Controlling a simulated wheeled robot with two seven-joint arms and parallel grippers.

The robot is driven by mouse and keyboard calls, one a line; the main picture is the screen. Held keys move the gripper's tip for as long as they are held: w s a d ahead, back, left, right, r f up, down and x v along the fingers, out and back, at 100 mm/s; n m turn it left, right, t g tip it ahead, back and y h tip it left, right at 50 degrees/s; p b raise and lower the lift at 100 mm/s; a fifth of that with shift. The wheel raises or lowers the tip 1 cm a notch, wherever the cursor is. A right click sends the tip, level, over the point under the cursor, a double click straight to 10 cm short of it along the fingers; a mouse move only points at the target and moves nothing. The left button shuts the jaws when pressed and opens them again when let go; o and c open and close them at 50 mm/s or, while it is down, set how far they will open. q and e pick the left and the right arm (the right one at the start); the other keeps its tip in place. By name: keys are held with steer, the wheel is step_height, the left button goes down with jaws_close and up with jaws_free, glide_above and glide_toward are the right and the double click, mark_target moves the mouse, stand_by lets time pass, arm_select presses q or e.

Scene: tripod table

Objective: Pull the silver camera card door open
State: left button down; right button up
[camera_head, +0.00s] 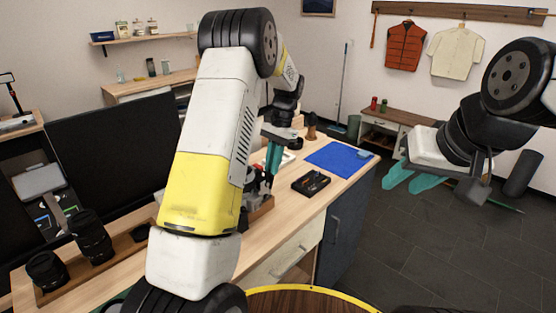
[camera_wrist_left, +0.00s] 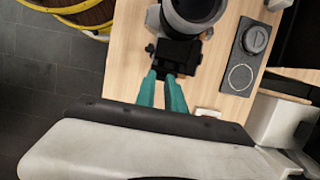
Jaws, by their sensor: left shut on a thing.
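In the left wrist view, my left gripper (camera_wrist_left: 166,76) has its teal fingers at the near edge of a dark camera part (camera_wrist_left: 178,55) below a large grey round piece (camera_wrist_left: 192,10). The fingers are shut on a small part there, at the card door; the door's outline is not clear. In the head view, my left gripper (camera_head: 272,157) reaches down over the wooden bench, and my arm hides most of the camera. My right gripper (camera_head: 412,180) is open and empty, over the floor at the right.
Two black lenses (camera_head: 92,237) stand in a wooden tray at the bench's left. A blue mat (camera_head: 340,158) and a black tray (camera_head: 311,182) lie on the right. A dark plate with a disc (camera_wrist_left: 247,55) lies beside the camera. A yellow-rimmed round table (camera_head: 310,300) is in front.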

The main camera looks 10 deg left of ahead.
arm_select(q)
steer(key=shift+w+d+f+g+y, duration=0.3)
steer(key=shift+w+g+y, duration=0.2)
steer(key=shift+g, duration=0.25)
steer(key=shift+w+d+f+g+y, duration=0.2)
steer(key=shift+w+d+g+y, duration=0.25)
steer(key=shift+g, duration=0.3)
steer(key=shift+a, duration=0.1)
steer(key=c, duration=1.4)
jaws_free()
steer(key=v, duration=0.7)
steer(key=shift+w+r, duration=0.15)
steer(key=shift+w, duration=0.05)
